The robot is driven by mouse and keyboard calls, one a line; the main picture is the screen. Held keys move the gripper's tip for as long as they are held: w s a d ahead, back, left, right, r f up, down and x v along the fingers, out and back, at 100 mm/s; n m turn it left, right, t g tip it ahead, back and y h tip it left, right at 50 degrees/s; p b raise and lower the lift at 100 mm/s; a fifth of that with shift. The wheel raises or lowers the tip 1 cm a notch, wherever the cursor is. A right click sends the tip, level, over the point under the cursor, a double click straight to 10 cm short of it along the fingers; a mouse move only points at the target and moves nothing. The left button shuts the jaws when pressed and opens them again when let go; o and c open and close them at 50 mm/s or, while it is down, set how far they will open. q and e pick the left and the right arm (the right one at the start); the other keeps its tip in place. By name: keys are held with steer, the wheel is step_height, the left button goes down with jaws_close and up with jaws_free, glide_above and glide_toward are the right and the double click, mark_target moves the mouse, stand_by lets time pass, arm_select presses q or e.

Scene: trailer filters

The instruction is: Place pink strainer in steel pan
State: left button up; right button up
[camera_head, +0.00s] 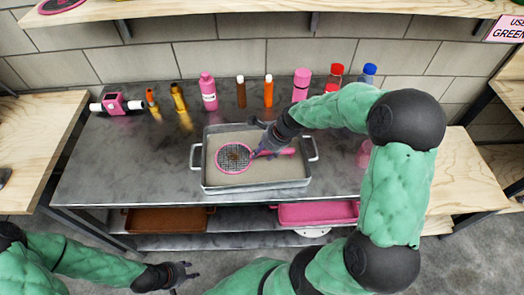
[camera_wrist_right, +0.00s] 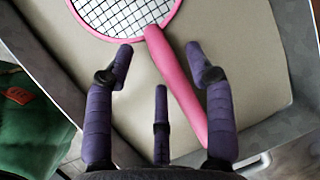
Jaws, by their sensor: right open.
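The pink strainer (camera_head: 234,158) has a round mesh head and a pink handle, and it lies inside the steel pan (camera_head: 257,185) on the grey table. In the right wrist view the strainer's handle (camera_wrist_right: 179,85) runs between the fingers, with the mesh head at the top. My right gripper (camera_head: 264,152) is open over the handle inside the pan; in the right wrist view its fingers (camera_wrist_right: 163,80) stand apart on both sides of the handle. My left gripper (camera_head: 190,275) is in front of the table, low and away from the pan; its fingers look spread and empty.
Several bottles, including a pink one (camera_head: 208,91), stand along the table's back edge by the tiled wall. A pink tool (camera_head: 115,103) lies at the back left. A brown tray (camera_head: 165,220) and a pink tray (camera_head: 318,213) sit on the shelf below. The table's left part is clear.

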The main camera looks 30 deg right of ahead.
steer(key=p+v, duration=0.3)
steer(key=v, duration=0.7)
steer(key=shift+s+r, duration=0.15)
steer(key=shift+r, duration=0.2)
